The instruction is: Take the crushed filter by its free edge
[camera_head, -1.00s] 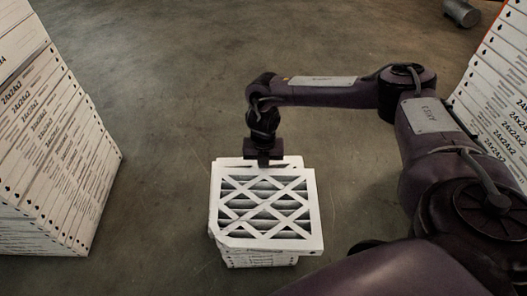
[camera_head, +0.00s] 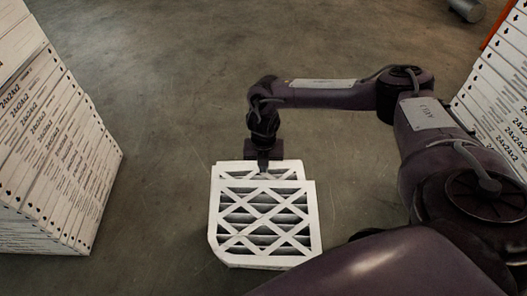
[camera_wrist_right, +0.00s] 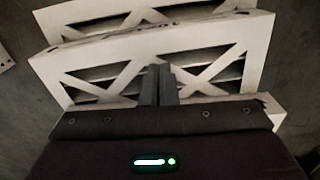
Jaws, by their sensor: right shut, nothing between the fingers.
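A white filter (camera_head: 265,222) with a lattice face lies at the front of the small stack in the head view. Its near left corner looks cut or bent in. A second white filter (camera_head: 291,166) shows behind and below it, with a strip of its lattice exposed. My right gripper (camera_head: 263,167) points down at the far edge of that rear filter, its fingers shut and empty. In the right wrist view the shut fingers (camera_wrist_right: 158,84) stand before a white lattice panel (camera_wrist_right: 139,47); whether they touch it cannot be told. My left gripper is not in view.
A tall stack of white filter boxes (camera_head: 55,150) stands at the left. Another stack (camera_head: 497,95) stands at the right, beyond my right arm. A grey cylinder (camera_head: 466,9) lies at the far right.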

